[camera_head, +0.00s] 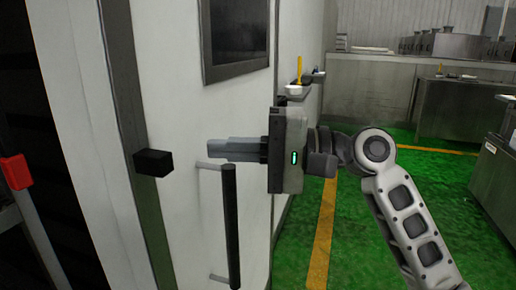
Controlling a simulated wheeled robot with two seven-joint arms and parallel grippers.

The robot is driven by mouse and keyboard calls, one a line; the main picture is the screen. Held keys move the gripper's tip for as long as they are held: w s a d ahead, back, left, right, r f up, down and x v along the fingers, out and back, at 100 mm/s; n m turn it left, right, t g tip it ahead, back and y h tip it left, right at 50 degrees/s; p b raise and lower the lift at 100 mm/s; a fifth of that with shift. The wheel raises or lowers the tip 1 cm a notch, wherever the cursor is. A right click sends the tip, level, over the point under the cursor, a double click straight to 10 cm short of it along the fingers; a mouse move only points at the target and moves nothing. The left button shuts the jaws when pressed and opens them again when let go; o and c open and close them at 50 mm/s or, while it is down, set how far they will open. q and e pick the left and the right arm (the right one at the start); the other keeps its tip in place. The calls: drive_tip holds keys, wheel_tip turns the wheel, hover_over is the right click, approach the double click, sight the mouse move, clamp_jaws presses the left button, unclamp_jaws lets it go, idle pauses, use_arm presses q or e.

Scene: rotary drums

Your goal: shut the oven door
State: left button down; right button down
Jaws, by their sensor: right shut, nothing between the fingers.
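The oven door (175,95) is a tall white panel with a dark window (237,38); it fills the left middle of the head view. A black vertical handle (231,228) stands on metal brackets low on its face. My right gripper (212,150) points left, its fingers together and empty. In the picture the fingers lie just above the handle's top, in front of the white panel; I cannot tell whether they touch it. A dark strip runs along the door's left edge, with a dark opening farther left. My left gripper is not in view.
A black block (154,163) sticks out at the door's left edge. A red piece (16,172) is at the far left. Steel counters (455,105) stand at the back right. Green floor (385,200) with yellow lines is open to the right.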

sight(165, 148)
drive_tip(key=a, duration=0.3)
drive_tip(key=shift+s+a, duration=0.15)
drive_tip(key=shift+a, duration=0.05)
drive_tip(key=shift+s+a, duration=0.2)
drive_tip(key=shift+s, duration=0.65)
drive_tip(key=shift+s+a, duration=0.2)
drive_tip(key=shift+s, duration=0.6)
